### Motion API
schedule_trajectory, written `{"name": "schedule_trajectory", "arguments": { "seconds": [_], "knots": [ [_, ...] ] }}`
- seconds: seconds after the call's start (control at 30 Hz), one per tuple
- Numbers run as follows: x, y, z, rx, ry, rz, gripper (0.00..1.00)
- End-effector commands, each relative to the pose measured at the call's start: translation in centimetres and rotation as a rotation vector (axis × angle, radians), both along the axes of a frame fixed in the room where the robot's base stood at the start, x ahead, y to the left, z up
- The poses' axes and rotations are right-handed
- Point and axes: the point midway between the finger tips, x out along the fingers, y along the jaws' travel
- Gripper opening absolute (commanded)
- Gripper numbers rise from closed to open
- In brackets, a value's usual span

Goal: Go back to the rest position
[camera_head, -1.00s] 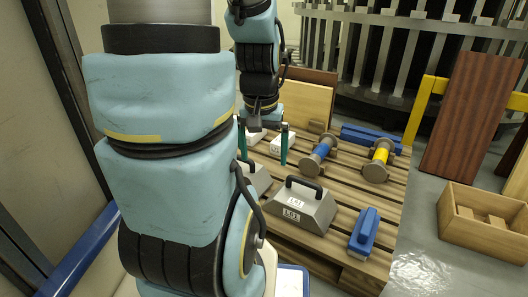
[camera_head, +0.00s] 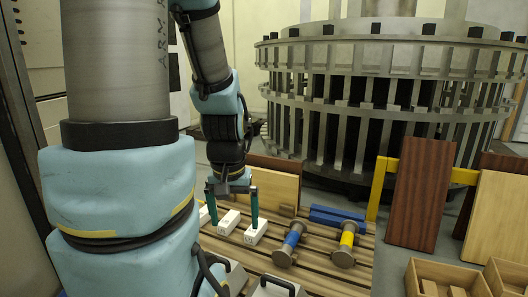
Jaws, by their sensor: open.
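My gripper (camera_head: 231,207) hangs at the end of my arm with its two teal fingers spread apart, pointing down. It is open, with nothing seen between the fingers. It is over the back left part of the slatted wooden pallet (camera_head: 318,268). White blocks (camera_head: 256,232) lie just below and behind the fingers; I cannot tell the exact height of the fingertips above them. My upper arm fills the left of the view and hides part of the pallet.
A spool with a blue band (camera_head: 291,240) and one with a yellow band (camera_head: 347,239) stand on the pallet, near a blue bar (camera_head: 337,216). Boards (camera_head: 421,193) lean on a yellow rail at right. Wooden boxes (camera_head: 440,279) sit at lower right. A large slatted turret (camera_head: 385,90) stands behind.

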Motion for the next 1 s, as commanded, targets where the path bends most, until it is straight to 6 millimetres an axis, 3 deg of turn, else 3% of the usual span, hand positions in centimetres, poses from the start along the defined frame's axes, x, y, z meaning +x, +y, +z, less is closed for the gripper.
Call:
{"name": "schedule_trajectory", "arguments": {
  "seconds": [0.03,0.7,0.83,1.0],
  "knots": [
    [0.0,0.0,3.3,0.0,0.0,0.0,1.0],
    [0.0,0.0,24.2,0.0,0.0,0.0,1.0],
    [0.0,0.0,27.4,0.0,0.0,0.0,1.0],
    [0.0,0.0,28.8,0.0,0.0,0.0,1.0]
  ]
}}
